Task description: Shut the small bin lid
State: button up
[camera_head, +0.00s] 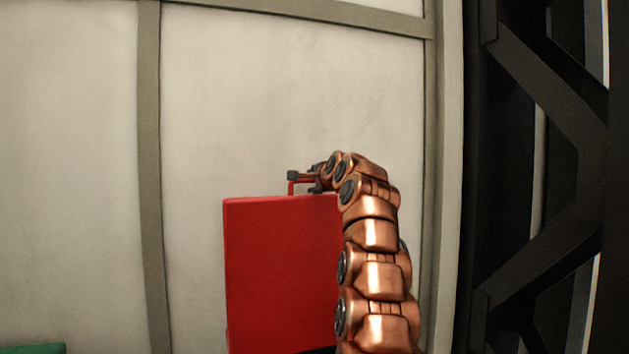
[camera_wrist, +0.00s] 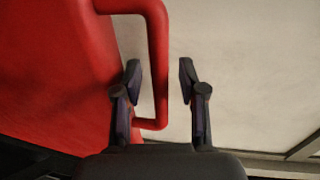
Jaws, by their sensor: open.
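The red bin lid (camera_head: 282,272) stands upright in the head view, its flat face towards the camera. A red bar handle (camera_head: 291,187) sticks up from its top edge. My gripper (camera_head: 303,177) is at this handle, reaching in from the right. In the wrist view the lid (camera_wrist: 50,70) fills the left side, and the handle (camera_wrist: 158,35) runs between the two fingers of my gripper (camera_wrist: 159,75). The fingers are apart, with a gap showing on each side of the bar. The bin body under the lid is mostly hidden or out of frame.
A pale panelled wall (camera_head: 270,100) stands behind the lid. A dark metal lattice frame (camera_head: 545,170) rises at the right. A green edge (camera_head: 32,349) shows at the bottom left. The space left of the lid looks clear.

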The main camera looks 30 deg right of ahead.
grip_shut()
dwell(0.6)
